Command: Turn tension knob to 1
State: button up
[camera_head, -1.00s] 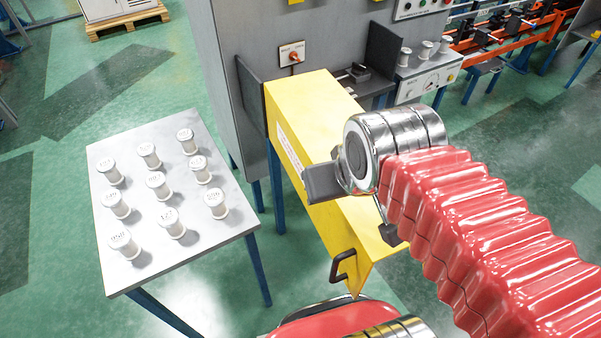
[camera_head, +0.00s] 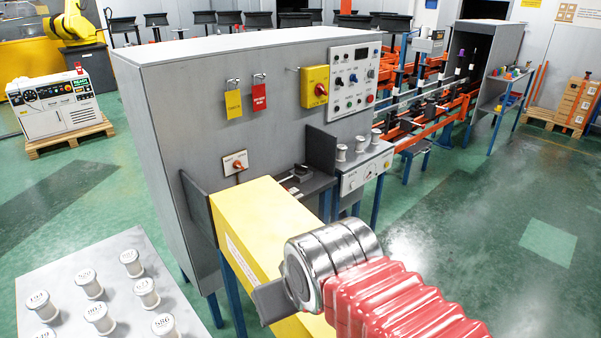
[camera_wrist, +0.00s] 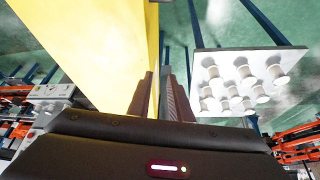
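The tension knob cannot be told for certain. A white control box (camera_head: 364,169) with a small dial and unreadable print stands on the machine's right side, and an orange-red rotary switch (camera_head: 237,165) sits on a small plate on the grey cabinet. My gripper (camera_head: 270,301) is in front of and below both, over the yellow cover in the head view, and touches neither. In the wrist view, my gripper (camera_wrist: 159,76) shows two dark fingers with a narrow gap and nothing between them. The white control box also shows at the left in the wrist view (camera_wrist: 50,92).
The long yellow cover (camera_head: 245,215) juts from the grey cabinet (camera_head: 190,110) beside my arm. A table (camera_head: 160,275) with several labelled white spools stands at left. Several spools top the control box. A button panel (camera_head: 353,78) is higher up. Green floor is free at right.

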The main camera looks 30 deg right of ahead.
aim_at(300, 170)
jog(key=z, duration=0.45)
jog(key=k, duration=0.6)
jog(key=z, duration=1)
jog(key=k, duration=0.8)
jog(key=z, duration=0.5)
jog(key=i, duration=1.85)
jog(key=u, duration=0.45)
jog(key=i, duration=0.85)
jog(key=u, duration=0.25)
